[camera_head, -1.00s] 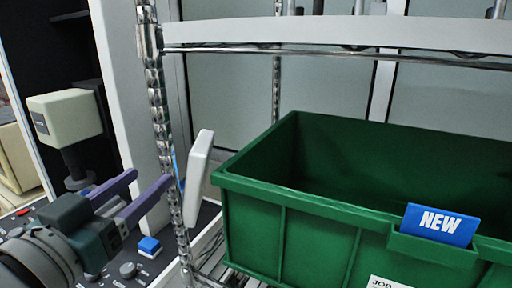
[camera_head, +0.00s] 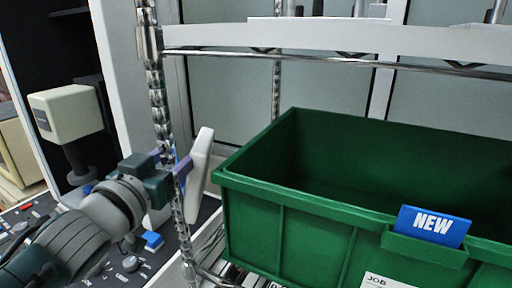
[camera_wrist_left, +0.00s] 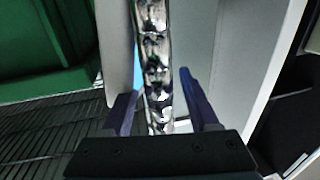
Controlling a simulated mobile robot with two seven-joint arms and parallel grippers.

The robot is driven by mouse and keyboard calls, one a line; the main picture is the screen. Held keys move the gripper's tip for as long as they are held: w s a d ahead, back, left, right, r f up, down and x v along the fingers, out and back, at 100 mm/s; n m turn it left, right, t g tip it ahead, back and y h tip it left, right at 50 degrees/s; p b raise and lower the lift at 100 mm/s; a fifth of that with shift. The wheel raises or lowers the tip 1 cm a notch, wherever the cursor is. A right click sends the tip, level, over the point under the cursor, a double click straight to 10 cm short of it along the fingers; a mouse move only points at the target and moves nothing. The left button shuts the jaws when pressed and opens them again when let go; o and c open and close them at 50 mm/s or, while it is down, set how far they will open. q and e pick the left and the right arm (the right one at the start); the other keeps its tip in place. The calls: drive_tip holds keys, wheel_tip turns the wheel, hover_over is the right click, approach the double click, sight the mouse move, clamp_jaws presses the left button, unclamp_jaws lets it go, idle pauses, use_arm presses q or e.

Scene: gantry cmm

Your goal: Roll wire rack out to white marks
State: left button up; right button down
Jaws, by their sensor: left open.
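The wire rack has a chrome ribbed post (camera_head: 158,100) at its near left corner and an upper shelf edge (camera_head: 340,60) running to the right. A green bin (camera_head: 290,215) with a blue NEW tag (camera_head: 433,225) sits on its lower shelf. My left gripper (camera_head: 178,168) is at the post, with its purple fingers on either side of it. In the left wrist view the open fingers (camera_wrist_left: 165,115) straddle the post (camera_wrist_left: 155,65), with a gap visible on the right side. My right gripper is out of view. The white marks and the floor are not visible.
A control panel (camera_head: 130,263) with knobs and a blue button lies at the lower left, under my left arm. A cream box on a dark stalk (camera_head: 65,113) stands behind it. A white panel (camera_head: 198,172) is close to the post on its right.

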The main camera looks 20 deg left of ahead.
use_arm(q)
drive_tip(key=shift+c, duration=0.3)
clamp_jaws()
idle(1.0)
